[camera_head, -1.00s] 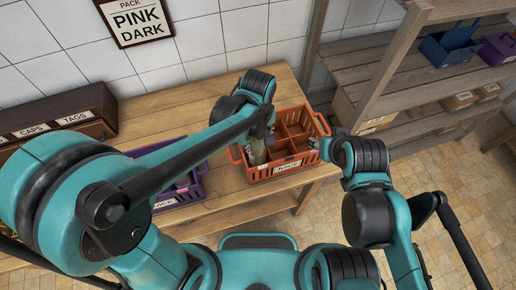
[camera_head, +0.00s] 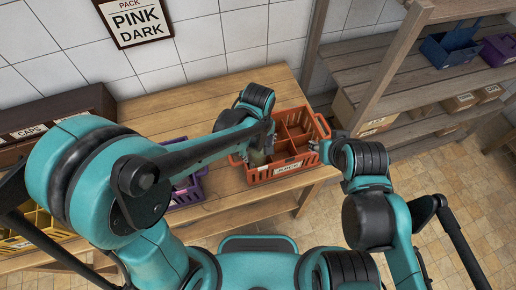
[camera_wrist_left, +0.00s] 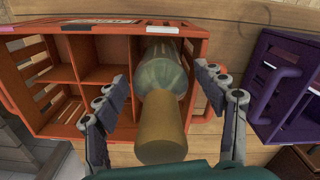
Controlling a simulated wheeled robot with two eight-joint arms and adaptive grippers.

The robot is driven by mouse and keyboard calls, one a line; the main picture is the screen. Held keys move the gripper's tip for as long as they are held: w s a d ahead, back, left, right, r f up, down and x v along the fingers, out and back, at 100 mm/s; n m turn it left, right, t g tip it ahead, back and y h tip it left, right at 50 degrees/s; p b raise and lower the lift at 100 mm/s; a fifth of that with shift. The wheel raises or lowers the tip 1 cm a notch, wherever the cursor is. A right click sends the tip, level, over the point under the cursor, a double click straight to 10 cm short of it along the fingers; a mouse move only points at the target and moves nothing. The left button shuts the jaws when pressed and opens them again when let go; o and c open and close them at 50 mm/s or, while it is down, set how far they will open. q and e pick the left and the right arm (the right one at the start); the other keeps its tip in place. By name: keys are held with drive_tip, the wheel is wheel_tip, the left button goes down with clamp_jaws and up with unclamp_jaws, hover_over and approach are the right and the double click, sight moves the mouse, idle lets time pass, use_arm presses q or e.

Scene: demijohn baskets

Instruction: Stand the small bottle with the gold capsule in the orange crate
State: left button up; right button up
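The small bottle (camera_wrist_left: 163,77) has a greenish glass body and a gold capsule (camera_wrist_left: 162,128) that points toward the camera in the left wrist view. It is in an end compartment of the orange crate (camera_wrist_left: 50,130), at the front left of the crate in the head view (camera_head: 290,171). Its base is hidden. My left gripper (camera_wrist_left: 165,80) has its fingers on both sides of the bottle, with narrow gaps showing, so it looks open. My right gripper (camera_head: 316,147) is at the crate's right end; its finger opening is too small to tell.
A purple crate (camera_head: 187,190) stands left of the orange crate, close beside it in the left wrist view (camera_wrist_left: 268,95). A yellow divided crate (camera_head: 40,228) is at far left. Wooden shelves (camera_head: 385,75) stand at right. The table (camera_head: 225,185) is bare between the crates.

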use_arm(q)
drive_tip(key=shift+r, duration=0.15)
wheel_tip(320, 180, up, 12)
drive_tip(key=p, duration=0.2)
drive_tip(key=shift+p, duration=0.3)
drive_tip(key=s+a+r+m+t, duration=0.1)
drive_tip(key=s+a+m+t, duration=0.1)
drive_tip(key=a, duration=0.7)
drive_tip(key=s+a+r+m+t, duration=0.1)
drive_tip(key=s+a+m+t, duration=0.2)
drive_tip(key=a, duration=0.6)
drive_tip(key=shift+m+t, duration=0.8)
drive_tip(key=shift+t, duration=0.3)
drive_tip(key=shift+s+r, duration=0.1)
